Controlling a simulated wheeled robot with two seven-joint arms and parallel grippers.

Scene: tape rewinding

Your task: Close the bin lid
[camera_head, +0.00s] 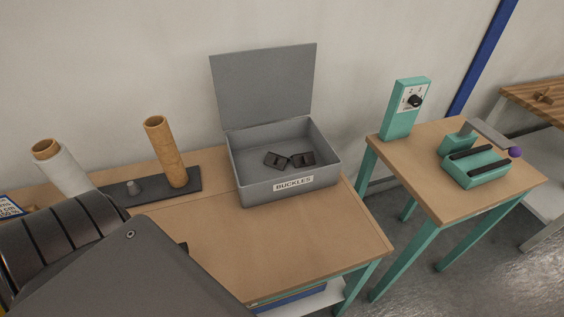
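A grey bin (244,169) labelled BUCKLES stands on the wooden table. Its flat grey lid (263,84) is hinged at the back and stands open, roughly upright, close to the wall. Two dark buckles (289,160) lie on the bin floor. My own dark arm links fill the lower left of the head view. Neither gripper shows in the view.
Left of the bin, a dark base plate (133,195) holds a brown cardboard tube (166,152); a tube with white wrap (62,165) leans farther left. The tabletop (290,230) in front of the bin is clear. A second table (408,172) at right holds a green control box (404,108) and a green device (475,167).

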